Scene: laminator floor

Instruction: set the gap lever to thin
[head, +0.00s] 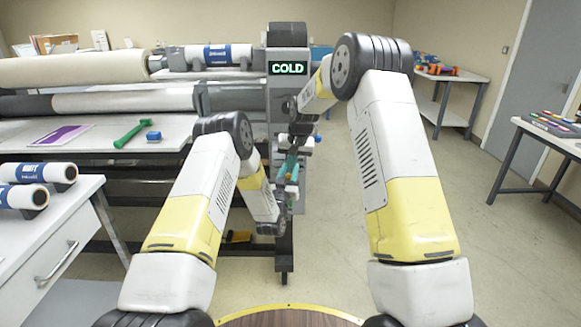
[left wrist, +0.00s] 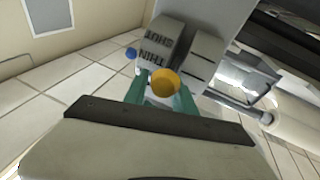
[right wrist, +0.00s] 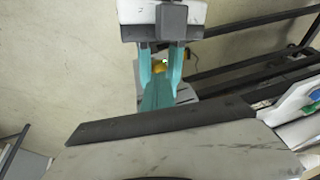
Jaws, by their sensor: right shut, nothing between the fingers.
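The laminator's grey end column (head: 288,95) stands ahead with a lit COLD display (head: 288,68). In the left wrist view a grey panel (left wrist: 168,45) carries upside-down THIN and SHUT labels. A round yellow knob (left wrist: 165,82), apparently the gap lever's end, is beside THIN, between my left gripper's teal fingertips (left wrist: 163,92); I cannot tell if they touch it. My right gripper (head: 291,166) is shut and empty at the column's front; its teal fingers also show in the right wrist view (right wrist: 160,70), with a small yellow piece behind. My arms hide the lever in the head view.
A white bench (head: 100,137) at left holds a green-handled tool (head: 132,133) and a purple sheet (head: 62,134). Film rolls (head: 38,172) lie on the near-left cabinet. Side tables (head: 545,135) stand at right.

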